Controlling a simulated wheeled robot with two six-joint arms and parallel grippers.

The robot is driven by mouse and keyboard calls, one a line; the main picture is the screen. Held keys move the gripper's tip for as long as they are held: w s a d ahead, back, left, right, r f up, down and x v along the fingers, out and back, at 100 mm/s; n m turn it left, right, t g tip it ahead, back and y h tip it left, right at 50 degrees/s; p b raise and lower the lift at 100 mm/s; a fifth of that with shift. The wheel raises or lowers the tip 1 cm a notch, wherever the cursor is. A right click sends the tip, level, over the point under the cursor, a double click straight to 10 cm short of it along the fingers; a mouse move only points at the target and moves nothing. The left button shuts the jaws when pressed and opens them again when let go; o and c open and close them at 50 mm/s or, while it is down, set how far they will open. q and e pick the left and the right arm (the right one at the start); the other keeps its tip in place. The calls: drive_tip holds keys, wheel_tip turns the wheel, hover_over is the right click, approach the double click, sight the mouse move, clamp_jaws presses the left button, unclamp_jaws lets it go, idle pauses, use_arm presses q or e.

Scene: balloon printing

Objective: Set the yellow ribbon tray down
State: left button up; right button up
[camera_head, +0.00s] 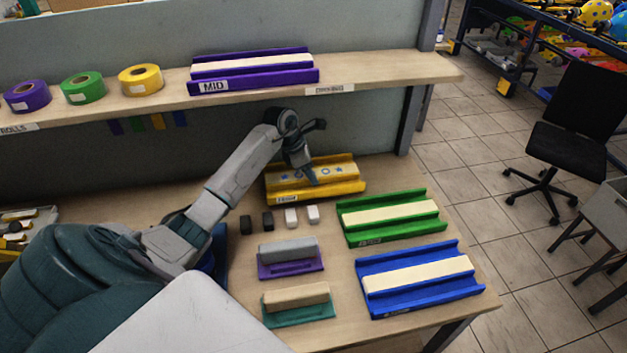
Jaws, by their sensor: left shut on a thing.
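The yellow ribbon tray (348,186) is at the back of the workbench, behind the green tray. The fingertips are small and partly hidden, so the exact grip is hard to see. The tray looks level and at or very near the bench top; I cannot tell whether it touches. My right gripper is not in view.
A green tray (350,234) and a blue tray (375,303) stand at the right. Small black and white blocks and two stamp-like blocks (290,268) lie left of them. The shelf above carries ribbon rolls (141,79) and a purple tray (305,78).

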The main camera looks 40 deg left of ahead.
use_arm(q)
drive_tip(key=shift+w+a+f, duration=0.1)
drive_tip(key=shift+w+a, duration=0.1)
drive_tip(key=shift+w, duration=0.7)
drive_tip(key=shift+w+f, duration=0.1)
drive_tip(key=shift+f, duration=0.05)
wheel_tip(320, 180, down, 3)
drive_tip(key=shift+b, duration=0.75)
drive_tip(key=shift+f, duration=0.1)
drive_tip(key=o, duration=1.2)
drive_tip(key=shift+f, duration=0.1)
drive_tip(key=shift+c, duration=0.2)
